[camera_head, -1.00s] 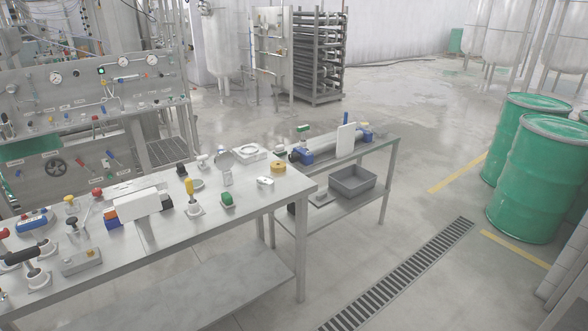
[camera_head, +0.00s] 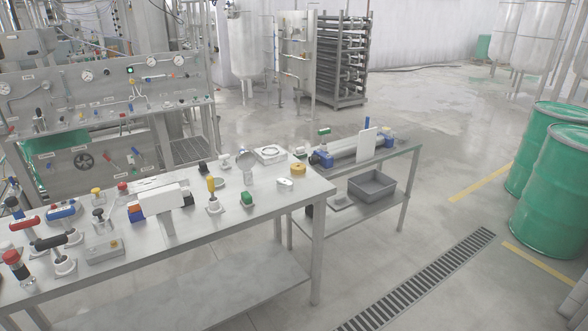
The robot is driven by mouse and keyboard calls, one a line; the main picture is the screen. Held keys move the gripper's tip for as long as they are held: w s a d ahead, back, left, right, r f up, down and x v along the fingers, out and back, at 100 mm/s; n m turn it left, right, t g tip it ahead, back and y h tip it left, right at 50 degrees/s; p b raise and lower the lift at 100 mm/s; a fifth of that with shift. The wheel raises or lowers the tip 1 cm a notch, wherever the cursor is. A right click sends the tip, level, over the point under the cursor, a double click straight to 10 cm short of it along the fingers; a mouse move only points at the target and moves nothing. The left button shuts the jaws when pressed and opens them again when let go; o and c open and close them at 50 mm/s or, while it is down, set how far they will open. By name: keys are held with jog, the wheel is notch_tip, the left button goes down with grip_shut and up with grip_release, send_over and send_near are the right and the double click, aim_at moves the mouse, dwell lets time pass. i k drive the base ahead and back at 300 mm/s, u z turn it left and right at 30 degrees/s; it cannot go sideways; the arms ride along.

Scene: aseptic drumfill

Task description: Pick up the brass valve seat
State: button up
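A small round brass-yellow piece (camera_head: 298,169), which looks like the brass valve seat, lies near the far right corner of the long steel table (camera_head: 270,222). It is small in the picture, so its fine shape is hard to tell. A small white piece (camera_head: 285,183) lies just in front of it, and a white square block with a ring (camera_head: 270,154) is behind it to the left. My gripper is not in view.
The long table also bears a green block (camera_head: 247,199), a yellow-handled tool (camera_head: 212,194), a white box-like device (camera_head: 165,198) and several valves. A lower bench (camera_head: 400,155) with a grey bin (camera_head: 371,188) stands behind. Green drums (camera_head: 555,190) stand right; the floor between is clear.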

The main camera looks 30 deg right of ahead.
aim_at(298, 168)
jog(key=i, duration=0.9)
